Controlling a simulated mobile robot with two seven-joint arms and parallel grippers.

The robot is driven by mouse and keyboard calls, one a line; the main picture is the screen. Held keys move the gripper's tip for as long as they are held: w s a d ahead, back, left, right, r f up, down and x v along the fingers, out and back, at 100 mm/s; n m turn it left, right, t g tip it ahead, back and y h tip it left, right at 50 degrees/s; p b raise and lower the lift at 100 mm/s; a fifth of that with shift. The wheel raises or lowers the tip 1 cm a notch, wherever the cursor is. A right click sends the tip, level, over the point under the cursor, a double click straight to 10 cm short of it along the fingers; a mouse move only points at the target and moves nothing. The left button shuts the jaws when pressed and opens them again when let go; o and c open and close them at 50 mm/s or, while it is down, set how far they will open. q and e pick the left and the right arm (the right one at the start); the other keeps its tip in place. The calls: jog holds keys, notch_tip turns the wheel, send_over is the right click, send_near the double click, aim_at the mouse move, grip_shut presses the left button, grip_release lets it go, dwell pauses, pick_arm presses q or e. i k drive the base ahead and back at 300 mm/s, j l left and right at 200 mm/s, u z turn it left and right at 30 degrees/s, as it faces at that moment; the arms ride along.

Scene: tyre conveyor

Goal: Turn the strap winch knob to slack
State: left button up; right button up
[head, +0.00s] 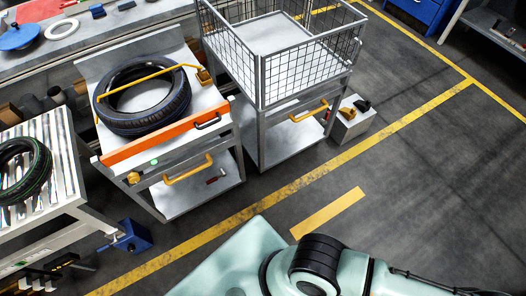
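A black tyre (178,108) lies flat on a cart top (88,70) at the left of the head view. A yellow strap (150,76) crosses over the tyre. It ends at a small yellow-brown block (204,76) at the cart's right side. A round yellow knob (133,178) sits low on the cart's front left, near a small green light (154,161). I cannot tell for sure which of these is the winch knob, nor its setting. Neither of my grippers is in view.
An orange bar (165,141) and a yellow handle (188,170) cross the cart's front. A wire-mesh cage cart (262,82) stands to its right. Another tyre (24,172) lies on a roller conveyor (66,165) at left. The floor (430,170) at right is clear.

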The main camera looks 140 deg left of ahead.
aim_at(133, 178)
jog(key=u, duration=5.55)
